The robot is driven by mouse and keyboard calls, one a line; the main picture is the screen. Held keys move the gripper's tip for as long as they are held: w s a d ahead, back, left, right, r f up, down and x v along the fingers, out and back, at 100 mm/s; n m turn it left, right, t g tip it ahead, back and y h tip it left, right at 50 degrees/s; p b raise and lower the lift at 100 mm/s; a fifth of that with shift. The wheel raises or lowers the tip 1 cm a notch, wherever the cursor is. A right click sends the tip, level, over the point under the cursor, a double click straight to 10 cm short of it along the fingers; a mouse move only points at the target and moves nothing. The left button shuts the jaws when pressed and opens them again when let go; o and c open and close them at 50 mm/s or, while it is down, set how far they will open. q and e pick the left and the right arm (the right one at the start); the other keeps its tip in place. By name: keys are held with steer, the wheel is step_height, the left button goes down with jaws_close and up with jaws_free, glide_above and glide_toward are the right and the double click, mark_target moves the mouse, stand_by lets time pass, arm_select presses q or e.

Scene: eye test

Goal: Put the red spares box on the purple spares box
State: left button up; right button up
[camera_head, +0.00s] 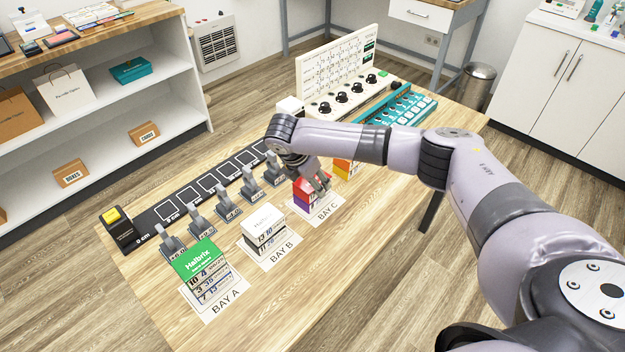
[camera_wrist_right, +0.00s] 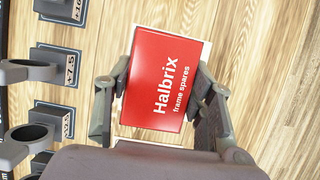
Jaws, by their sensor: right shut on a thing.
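The red spares box (camera_head: 306,186) is at the BAY C card in the head view. My right gripper (camera_head: 319,183) is shut on it from above. In the right wrist view the red box (camera_wrist_right: 160,85) shows its top, printed "Halbrix frame spares", between the two fingers. The purple spares box (camera_head: 302,203) is directly under the red box, with no clear gap between them. I cannot tell whether the red box's weight rests on it. The purple box is hidden in the wrist view. My left gripper is not in view.
A green-topped stack (camera_head: 195,259) stands at BAY A and a white-topped stack (camera_head: 263,224) at BAY B. An orange box (camera_head: 343,168) is behind BAY C. Grey holders line a black strip (camera_head: 183,203). A panel with black knobs (camera_head: 342,98) stands at the back.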

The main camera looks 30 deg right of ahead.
steer(key=o, duration=1.2)
steer(key=shift+f, duration=0.1)
steer(key=b+v, duration=0.1)
steer(key=v, duration=1.1)
